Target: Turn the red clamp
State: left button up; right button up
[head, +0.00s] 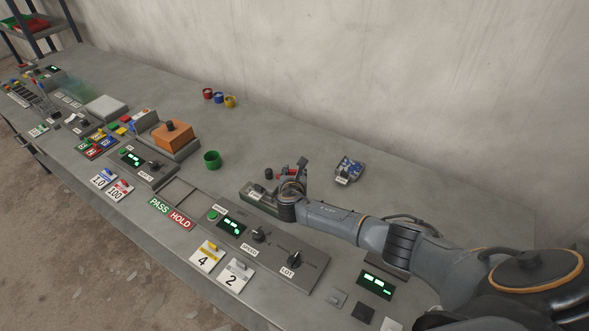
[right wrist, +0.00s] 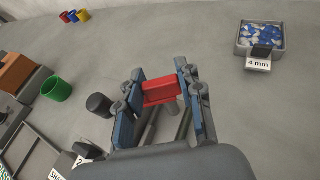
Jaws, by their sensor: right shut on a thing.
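The red clamp (right wrist: 160,91) is a small red block on a grey post, seen between the fingers of my right gripper (right wrist: 160,95) in the right wrist view. The blue-padded fingers stand on both sides of it, and the gripper is shut on it. In the head view my right gripper (head: 291,177) reaches over the bench from the right. My left gripper is in neither view.
A dark knob (right wrist: 99,105) and a green cup (right wrist: 56,88) stand left of the clamp. A tray of blue and white pieces marked 4 mm (right wrist: 262,38) lies behind right. An orange block (head: 172,135) and a panel with knobs (head: 270,243) are on the bench. The bench behind the clamp is mostly clear.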

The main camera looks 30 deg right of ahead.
jog(key=m+g+h, duration=0.1)
jog(key=m+g+h+b, duration=0.1)
jog(key=shift+a+f+m+h+b, duration=0.1)
jog(key=shift+f+m+h+b, duration=0.1)
jog(key=shift+m+h+b, duration=0.15)
jog(key=shift+m+g+h+b, duration=0.95)
jog(key=shift+m+g+b, duration=0.15)
jog(key=shift+m, duration=0.15)
jog(key=shift+r+m+g+h+b, duration=0.15)
jog(key=shift+m+g+h+b, duration=0.15)
jog(key=shift+m+b, duration=0.1)
jog(key=o, duration=1.2)
jog(key=shift+d, duration=0.2)
